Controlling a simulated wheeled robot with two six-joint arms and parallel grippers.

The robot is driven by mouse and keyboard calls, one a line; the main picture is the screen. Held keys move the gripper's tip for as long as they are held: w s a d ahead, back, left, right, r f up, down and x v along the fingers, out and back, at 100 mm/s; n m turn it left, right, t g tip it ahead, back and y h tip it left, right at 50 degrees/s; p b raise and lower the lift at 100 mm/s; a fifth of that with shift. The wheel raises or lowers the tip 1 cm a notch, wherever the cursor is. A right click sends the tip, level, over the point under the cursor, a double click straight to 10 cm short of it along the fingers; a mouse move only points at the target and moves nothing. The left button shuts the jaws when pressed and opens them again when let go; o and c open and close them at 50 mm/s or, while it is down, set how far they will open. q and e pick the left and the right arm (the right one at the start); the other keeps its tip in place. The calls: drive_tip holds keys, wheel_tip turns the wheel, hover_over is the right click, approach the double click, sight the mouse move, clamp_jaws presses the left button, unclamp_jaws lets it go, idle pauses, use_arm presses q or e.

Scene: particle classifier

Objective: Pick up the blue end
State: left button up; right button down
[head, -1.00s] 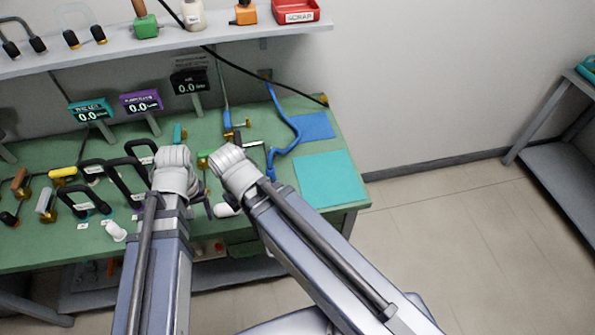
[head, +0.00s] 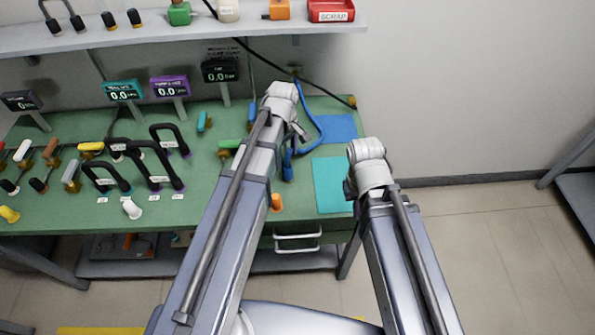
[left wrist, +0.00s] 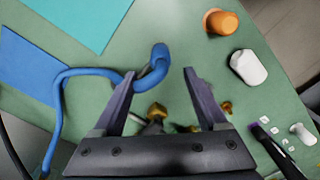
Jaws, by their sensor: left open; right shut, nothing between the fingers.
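A blue hose (head: 321,126) lies on the green bench at the back right, partly behind my left arm. In the left wrist view the blue hose (left wrist: 92,73) bends over to its thicker blue end (left wrist: 157,62). My left gripper (left wrist: 161,72) is open above the bench, with the blue end showing between its fingertips, closer to the left finger. It does not grip it; whether they touch, I cannot tell. In the head view my left fingers are mostly hidden by the arm. My right gripper (head: 348,188) is shut and empty, partly hidden, by the teal mat.
A teal mat (head: 332,186) and a blue mat (head: 335,128) lie at the bench's right. An orange cup-like piece (left wrist: 222,22) and a white piece (left wrist: 248,68) are near my left gripper. Black handles (head: 157,165) crowd the left. A shelf (head: 190,35) runs above.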

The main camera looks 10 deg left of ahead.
sight(287, 166)
use_arm(q)
drive_tip(key=shift+s+d+f+b, duration=0.1)
drive_tip(key=shift+d+f+b, duration=0.05)
drive_tip(key=shift+f+b, duration=1.85)
drive_tip(key=shift+s+d+f+b, duration=0.1)
drive_tip(key=shift+f+b, duration=1.75)
drive_tip(key=shift+f, duration=0.1)
drive_tip(key=shift+r, duration=0.1)
clamp_jaws()
